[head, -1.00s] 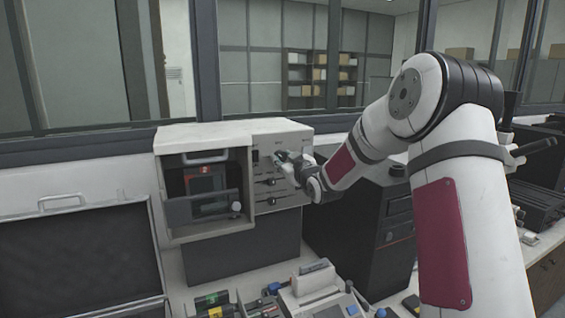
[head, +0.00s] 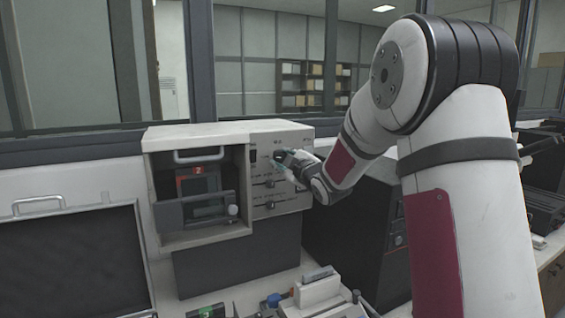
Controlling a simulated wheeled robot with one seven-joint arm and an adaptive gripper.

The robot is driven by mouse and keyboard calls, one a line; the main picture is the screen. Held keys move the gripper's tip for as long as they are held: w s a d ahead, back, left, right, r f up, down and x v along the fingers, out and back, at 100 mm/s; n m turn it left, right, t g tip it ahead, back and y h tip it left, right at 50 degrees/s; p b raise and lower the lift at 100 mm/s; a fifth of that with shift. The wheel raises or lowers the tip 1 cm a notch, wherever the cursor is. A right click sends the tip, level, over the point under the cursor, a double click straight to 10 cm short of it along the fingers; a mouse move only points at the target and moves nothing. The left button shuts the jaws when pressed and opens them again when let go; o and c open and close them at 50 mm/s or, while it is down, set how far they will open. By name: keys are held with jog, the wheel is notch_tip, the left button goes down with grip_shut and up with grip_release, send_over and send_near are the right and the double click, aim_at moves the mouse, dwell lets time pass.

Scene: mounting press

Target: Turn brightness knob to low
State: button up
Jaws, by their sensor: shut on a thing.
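The mounting press (head: 200,136) is a pale box with an open bay on its left and a grey control panel (head: 300,147) on its right. My gripper (head: 280,159) is at the upper middle of this panel, reaching in from the right. Its fingers are shut on a small dark knob, taken to be the brightness knob, which they mostly hide. The knob's pointer and setting cannot be made out. Below the fingers are two sliders with dark handles, the upper one (head: 269,184) close under the gripper. A dark switch (head: 253,156) sits left of the fingers.
The bay holds a dark unit with a red "2" label (head: 198,170) and a pale round knob (head: 233,210). An open dark case (head: 70,262) lies at left. Small devices (head: 318,290) crowd the bench front. A black cabinet (head: 345,240) stands right of the press, below my arm.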

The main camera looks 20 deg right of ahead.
jog(key=shift+f, duration=0.1)
dwell(0.3)
jog(key=o, duration=1.1)
jog(key=shift+o, duration=0.2)
jog(key=s, duration=1.2)
jog(key=s+a+f+m+g, duration=0.2)
jog(key=s+a+m+g, duration=0.1)
jog(key=s, duration=0.8)
jog(key=s+a+f+m+g, duration=0.2)
jog(key=s+a+m+g, duration=0.2)
jog(key=s+a, duration=0.3)
jog(key=s+a+f+m+g, duration=0.3)
jog(key=s+a+m+g, duration=0.1)
jog(key=s, duration=1.1)
jog(key=shift+s+a+g, duration=0.25)
jog(key=shift+a+g, duration=0.6)
jog(key=shift+g, duration=0.05)
